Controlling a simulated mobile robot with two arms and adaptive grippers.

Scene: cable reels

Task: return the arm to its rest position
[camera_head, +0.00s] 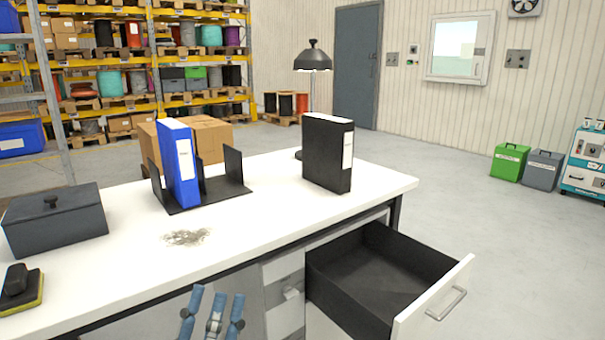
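My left gripper (212,312) shows at the bottom edge, in front of the desk's front side and below the level of the top. Its blue-grey fingers point up and stand apart, with nothing seen between them. The rest of the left arm is out of the picture. My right gripper is not in view. The white desk (262,215) stands right behind the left gripper. Its drawer (375,285) is pulled out to the right of the gripper and looks empty.

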